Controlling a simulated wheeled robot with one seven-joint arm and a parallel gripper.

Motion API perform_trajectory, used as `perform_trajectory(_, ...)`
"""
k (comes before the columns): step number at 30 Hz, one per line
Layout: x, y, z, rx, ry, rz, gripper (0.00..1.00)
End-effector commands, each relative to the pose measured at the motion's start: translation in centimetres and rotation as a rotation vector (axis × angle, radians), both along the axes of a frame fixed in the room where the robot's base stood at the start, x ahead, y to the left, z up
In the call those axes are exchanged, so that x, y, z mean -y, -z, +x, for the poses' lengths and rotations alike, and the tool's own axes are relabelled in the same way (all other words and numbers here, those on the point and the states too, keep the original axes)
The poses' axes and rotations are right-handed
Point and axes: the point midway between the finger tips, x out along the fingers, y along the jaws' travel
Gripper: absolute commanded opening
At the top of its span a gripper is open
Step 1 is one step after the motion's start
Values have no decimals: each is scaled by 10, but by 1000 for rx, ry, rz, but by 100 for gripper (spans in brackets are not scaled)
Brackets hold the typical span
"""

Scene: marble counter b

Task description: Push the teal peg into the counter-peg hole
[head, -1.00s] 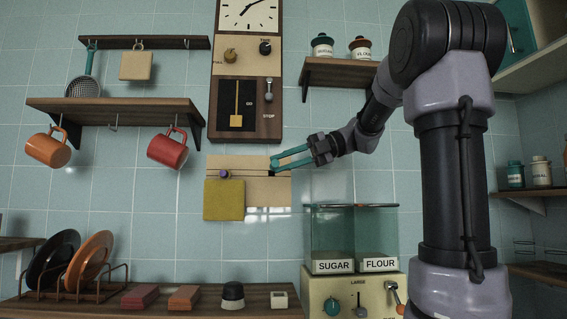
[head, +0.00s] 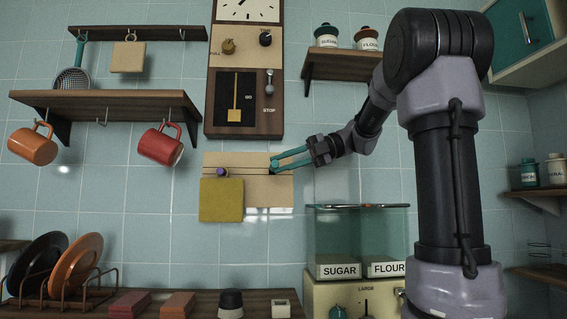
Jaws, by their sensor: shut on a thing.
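A pale board (head: 250,194) with a dark horizontal line across it is on the tiled wall. A purple round peg (head: 221,172) sits at its left part, above a mustard-yellow square panel (head: 221,201). My gripper (head: 273,165) has teal fingers and comes from the right. I cannot make out a teal peg apart from the teal fingers, nor a hole.
A clock case (head: 244,120) with a pendulum hangs just above the board. Glass sugar and flour bins (head: 359,240) stand below my forearm. Red (head: 160,146) and orange mugs (head: 33,146) hang at left. The wall below the board is clear.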

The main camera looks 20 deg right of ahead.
Motion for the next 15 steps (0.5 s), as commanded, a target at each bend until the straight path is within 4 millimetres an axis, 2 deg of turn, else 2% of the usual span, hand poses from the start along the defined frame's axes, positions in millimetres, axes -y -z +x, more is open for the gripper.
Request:
perform_trajectory(6,4,1,22,-1,0,0,0)
perform_trajectory(15,8,0,39,1,0,0,0)
